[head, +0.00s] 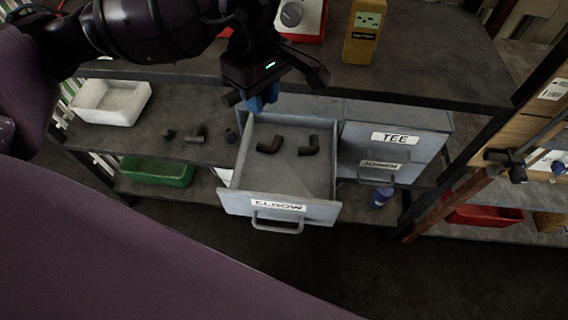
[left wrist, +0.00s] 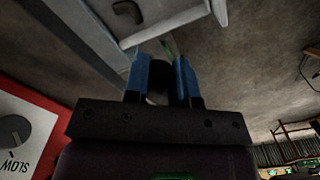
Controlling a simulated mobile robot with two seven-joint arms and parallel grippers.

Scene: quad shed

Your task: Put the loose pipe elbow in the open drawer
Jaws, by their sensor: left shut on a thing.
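The open drawer labelled ELBOW (head: 278,206) is pulled out of a grey cabinet, with two dark pipe elbows (head: 268,146) (head: 308,146) lying in it. My left gripper (head: 262,103) is over the drawer's back left corner, fingers pointing down. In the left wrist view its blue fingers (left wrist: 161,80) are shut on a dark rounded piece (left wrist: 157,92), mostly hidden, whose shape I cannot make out. The drawer's edge (left wrist: 150,32) and one elbow (left wrist: 127,11) show beyond the fingers.
Small dark fittings (head: 195,134) lie on the shelf left of the drawer, near a white bin (head: 110,101). A green bin (head: 157,172) is lower down. The TEE drawer (head: 405,150) is shut on the right. A yellow device (head: 364,32) stands on the upper shelf.

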